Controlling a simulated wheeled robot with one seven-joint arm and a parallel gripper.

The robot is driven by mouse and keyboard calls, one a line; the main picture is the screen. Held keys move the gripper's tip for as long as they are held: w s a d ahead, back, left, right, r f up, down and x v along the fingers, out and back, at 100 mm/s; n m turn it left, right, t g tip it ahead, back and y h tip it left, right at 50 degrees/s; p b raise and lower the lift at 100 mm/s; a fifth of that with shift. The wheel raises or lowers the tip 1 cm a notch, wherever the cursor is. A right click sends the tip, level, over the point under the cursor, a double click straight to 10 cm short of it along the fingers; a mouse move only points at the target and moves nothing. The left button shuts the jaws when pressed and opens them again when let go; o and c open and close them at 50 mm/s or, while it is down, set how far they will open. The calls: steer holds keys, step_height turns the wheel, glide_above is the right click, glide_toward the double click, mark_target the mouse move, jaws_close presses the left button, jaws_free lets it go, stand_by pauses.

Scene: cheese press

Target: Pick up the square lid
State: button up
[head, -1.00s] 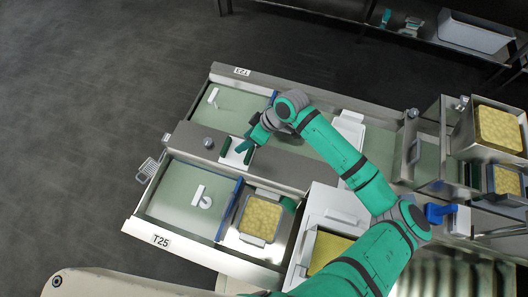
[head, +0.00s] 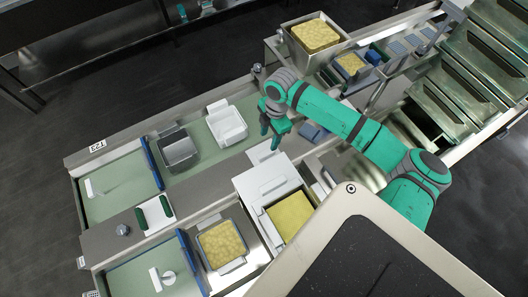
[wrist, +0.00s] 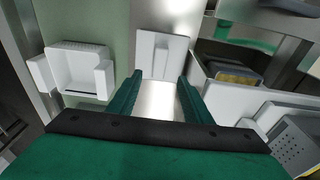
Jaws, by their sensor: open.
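The square lid (wrist: 162,54) is a flat white plate with a raised bar handle. In the wrist view it lies ahead of my gripper (wrist: 159,78), centred between the fingertips. In the head view, what looks like the same lid (head: 261,152) lies on the bench just below my gripper (head: 270,138), partly hidden by it. My gripper is open and empty, its fingers pointing down towards the lid. I cannot tell the exact gap between them.
A white mould (head: 227,123) stands left of the gripper, with a grey mould (head: 179,150) beyond it. A white box (head: 262,181) and a yellow cheese block (head: 292,214) are nearer. A blue divider (head: 153,163) crosses the green lane.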

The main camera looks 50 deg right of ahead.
mark_target(266, 152)
steer(key=f, duration=0.6)
steer(key=a+f, duration=0.1)
steer(key=f, duration=0.2)
steer(key=shift+w+f, duration=0.15)
steer(key=shift+f, duration=0.1)
jaws_close()
